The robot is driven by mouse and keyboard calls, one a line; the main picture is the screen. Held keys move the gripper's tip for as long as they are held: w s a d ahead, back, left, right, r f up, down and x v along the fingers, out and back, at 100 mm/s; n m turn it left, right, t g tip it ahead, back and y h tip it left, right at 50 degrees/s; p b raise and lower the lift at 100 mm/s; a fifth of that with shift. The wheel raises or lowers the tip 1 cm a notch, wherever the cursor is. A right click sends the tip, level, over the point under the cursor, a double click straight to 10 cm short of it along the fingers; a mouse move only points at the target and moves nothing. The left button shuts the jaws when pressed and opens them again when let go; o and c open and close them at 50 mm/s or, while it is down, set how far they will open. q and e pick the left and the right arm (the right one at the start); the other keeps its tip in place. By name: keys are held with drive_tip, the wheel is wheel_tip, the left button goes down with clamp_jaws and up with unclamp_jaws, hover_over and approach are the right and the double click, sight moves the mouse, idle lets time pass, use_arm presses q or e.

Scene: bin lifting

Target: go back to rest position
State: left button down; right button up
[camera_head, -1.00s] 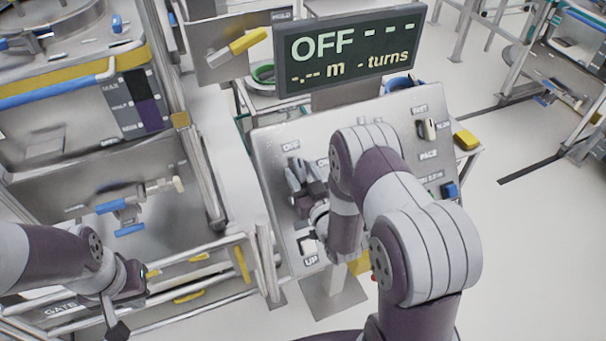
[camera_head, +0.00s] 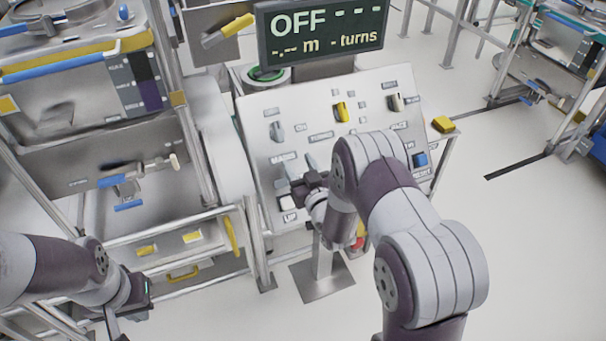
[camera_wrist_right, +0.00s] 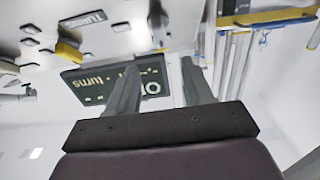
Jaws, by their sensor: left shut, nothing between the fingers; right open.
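My right gripper (camera_head: 300,178) is in front of the lower part of the sloped control panel (camera_head: 262,118). Its two fingers, apart and with nothing between them, also show in the right wrist view (camera_wrist_right: 160,80). My forearm hides part of the panel's lower right. Whether the fingers touch the panel cannot be told. My left gripper (camera_head: 114,328) is low at the left, beside the rail frame and partly cut off by the bottom edge. It is shut and holds nothing.
A dark display (camera_head: 320,32) reading OFF stands above the panel. The panel carries a yellow knob (camera_head: 341,111), grey knobs and a blue button (camera_head: 420,160). Metal rails (camera_head: 180,222) and machinery with a blue-handled valve (camera_head: 122,182) fill the left.

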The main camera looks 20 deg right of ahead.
wheel_tip(320, 180, down, 8)
drive_tip(key=s+g, duration=0.3)
drive_tip(key=g, duration=0.2)
drive_tip(key=s+d+f+g+h, duration=0.1)
drive_tip(key=s+f+g, duration=0.2)
drive_tip(key=s+g, duration=0.5)
drive_tip(key=s+a+r+g+b, duration=0.1)
drive_tip(key=s+a+r+g, duration=0.1)
drive_tip(key=s+r, duration=0.9)
drive_tip(key=s+g, duration=0.1)
drive_tip(key=s, duration=0.3)
drive_tip(key=shift+r+m+g, duration=0.25)
drive_tip(key=shift+m+g, duration=0.15)
drive_tip(key=shift+s+a, duration=0.15)
